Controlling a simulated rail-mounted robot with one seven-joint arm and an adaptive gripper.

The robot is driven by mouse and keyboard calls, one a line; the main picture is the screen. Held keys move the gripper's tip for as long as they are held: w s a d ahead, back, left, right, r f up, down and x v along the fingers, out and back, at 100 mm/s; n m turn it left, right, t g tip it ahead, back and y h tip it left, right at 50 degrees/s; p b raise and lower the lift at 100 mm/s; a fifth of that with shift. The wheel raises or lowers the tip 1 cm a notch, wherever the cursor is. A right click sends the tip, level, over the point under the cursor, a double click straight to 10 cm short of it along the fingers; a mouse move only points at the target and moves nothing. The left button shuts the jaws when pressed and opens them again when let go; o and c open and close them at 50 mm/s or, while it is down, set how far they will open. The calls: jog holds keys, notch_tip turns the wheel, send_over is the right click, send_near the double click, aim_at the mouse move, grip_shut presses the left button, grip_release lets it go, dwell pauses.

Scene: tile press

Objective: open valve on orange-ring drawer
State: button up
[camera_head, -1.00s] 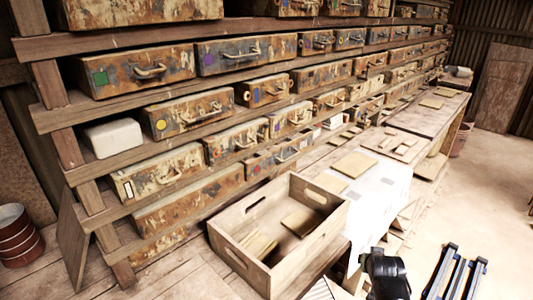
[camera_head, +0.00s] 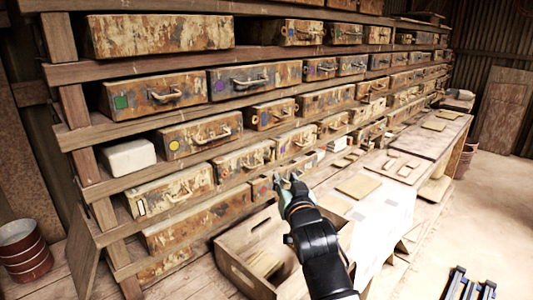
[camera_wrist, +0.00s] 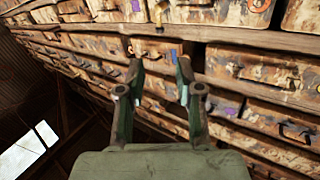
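Several small rusty drawers sit on the shelves, some with round marks on the front. I cannot make out a valve for certain. My gripper (camera_head: 283,180) is in front of the lower shelves, above the wooden crate, apparently clear of the drawers. In the wrist view my gripper (camera_wrist: 158,85) has its two fingers apart with nothing between them.
An open wooden crate (camera_head: 234,270) with boards in it stands below my arm. A workbench (camera_head: 425,150) with flat tiles runs off to the right. A white block (camera_head: 128,158) sits on the left shelf.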

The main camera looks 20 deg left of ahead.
aim_at(272, 153)
jog(key=p+x, duration=0.7)
jog(key=x, duration=1)
jog(key=shift+p, duration=0.3)
grip_shut()
